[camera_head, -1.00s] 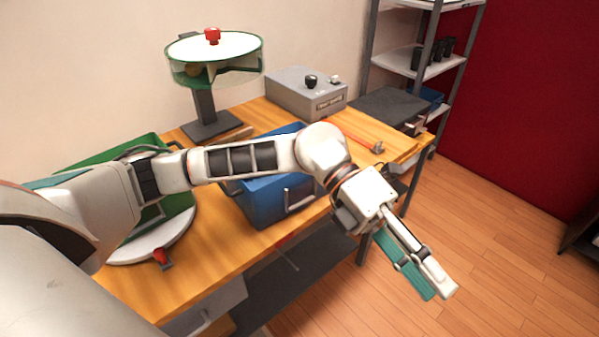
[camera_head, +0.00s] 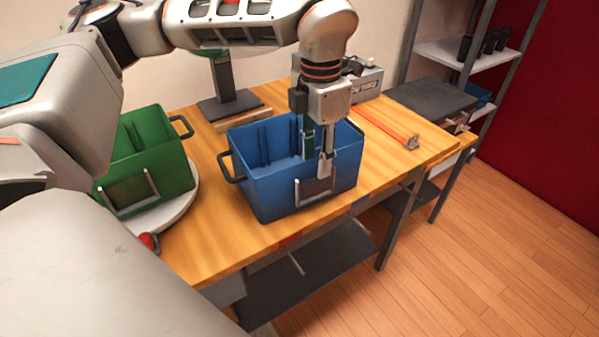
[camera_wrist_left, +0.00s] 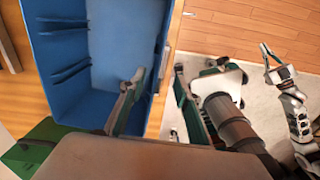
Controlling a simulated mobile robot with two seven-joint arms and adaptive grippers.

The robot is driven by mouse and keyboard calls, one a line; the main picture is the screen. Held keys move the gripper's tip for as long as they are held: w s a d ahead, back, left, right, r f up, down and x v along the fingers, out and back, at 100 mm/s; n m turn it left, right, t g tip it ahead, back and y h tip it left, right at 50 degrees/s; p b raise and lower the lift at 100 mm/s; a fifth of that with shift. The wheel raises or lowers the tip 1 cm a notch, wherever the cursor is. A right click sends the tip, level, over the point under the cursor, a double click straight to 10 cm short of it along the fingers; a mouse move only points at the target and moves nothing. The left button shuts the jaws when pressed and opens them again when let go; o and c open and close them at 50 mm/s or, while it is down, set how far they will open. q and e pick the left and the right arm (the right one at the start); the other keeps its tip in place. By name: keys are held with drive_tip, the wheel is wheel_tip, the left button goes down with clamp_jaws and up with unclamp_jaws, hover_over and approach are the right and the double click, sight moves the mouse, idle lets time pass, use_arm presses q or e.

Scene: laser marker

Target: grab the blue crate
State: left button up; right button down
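The blue crate (camera_head: 262,190) stands upright on the wooden workbench, with a handle on its front wall and another on its left end. My left gripper (camera_head: 316,160) points down at the crate's front wall near the front handle. In the left wrist view the gripper (camera_wrist_left: 159,74) is open, with one finger over the crate's inside (camera_wrist_left: 112,45) and the other outside. The crate wall lies between the fingers; I cannot tell whether they touch it. The crate looks empty. An arm's end, likely my right gripper (camera_wrist_left: 276,68), shows at the right; its opening is unclear.
A green crate (camera_head: 163,170) stands on a round white plate (camera_head: 187,205) at the left. Behind are a dark stand (camera_head: 230,108) and a grey device (camera_head: 367,83). An orange bar (camera_head: 385,124) lies right of the blue crate. The bench's front edge is close.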

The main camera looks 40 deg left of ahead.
sight(315, 189)
use_arm(q)
drive_tip(key=shift+f+b, duration=0.6)
drive_tip(key=shift+f, duration=4.1)
clamp_jaws()
